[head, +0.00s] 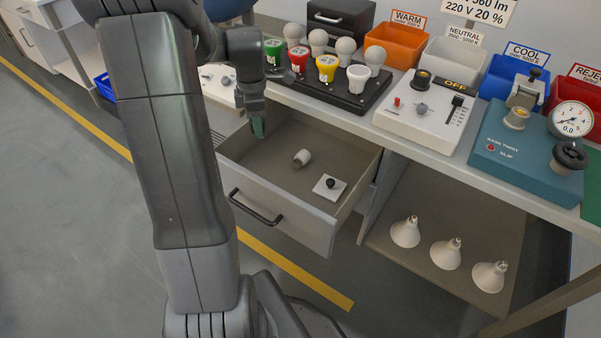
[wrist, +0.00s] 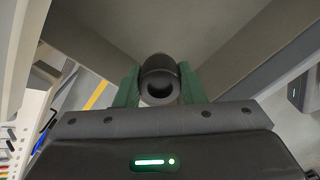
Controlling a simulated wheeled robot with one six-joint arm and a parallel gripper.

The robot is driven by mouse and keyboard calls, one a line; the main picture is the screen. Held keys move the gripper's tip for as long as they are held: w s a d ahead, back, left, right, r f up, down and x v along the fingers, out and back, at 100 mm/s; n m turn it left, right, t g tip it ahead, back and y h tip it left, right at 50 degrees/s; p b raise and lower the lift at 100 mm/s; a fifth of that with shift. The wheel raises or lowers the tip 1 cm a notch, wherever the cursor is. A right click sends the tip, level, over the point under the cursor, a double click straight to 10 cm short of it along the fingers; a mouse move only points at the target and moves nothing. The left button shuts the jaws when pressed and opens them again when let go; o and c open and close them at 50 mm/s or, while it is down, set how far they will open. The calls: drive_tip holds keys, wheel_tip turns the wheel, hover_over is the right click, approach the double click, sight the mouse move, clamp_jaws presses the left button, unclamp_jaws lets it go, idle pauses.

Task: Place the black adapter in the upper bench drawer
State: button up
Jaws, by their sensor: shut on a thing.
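The black adapter (wrist: 160,78) is a short dark cylinder with a round hollow end, seen in the wrist view between the two green fingers. My gripper (head: 257,127) is shut on it. In the head view the fingers point down over the back left part of the open drawer, and the adapter cannot be made out there. The upper bench drawer (head: 285,221) is pulled out, with a dark bar handle on its front. In it lie a small whitish cylinder (head: 302,158) and a white square plate with a black knob (head: 329,187).
The bench top above holds a black rack (head: 345,97) of bulbs, a white control box (head: 425,112), a teal gauge fixture (head: 525,150) and coloured bins. Several white reflector bulbs (head: 446,254) stand on the lower shelf (head: 400,265). The drawer's left floor is bare.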

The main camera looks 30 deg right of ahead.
drive_tip(key=f, duration=0.1)
drive_tip(key=f+b, duration=0.1)
drive_tip(key=f, duration=0.1)
drive_tip(key=shift+w+b, duration=0.25)
drive_tip(key=shift+b, duration=0.05)
drive_tip(key=b, duration=0.2)
hover_over(263, 166)
wheel_tip(263, 166, down, 9)
drive_tip(key=shift+a+f, duration=0.1)
drive_tip(key=shift+f, duration=0.2)
drive_tip(key=o, duration=1)
drive_tip(key=shift+c, duration=0.2)
drive_tip(key=shift+r, duration=0.15)
wheel_tip(263, 166, up, 12)
drive_tip(key=p, duration=0.2)
drive_tip(key=shift+r+p, duration=0.1)
drive_tip(key=shift+p, duration=0.2)
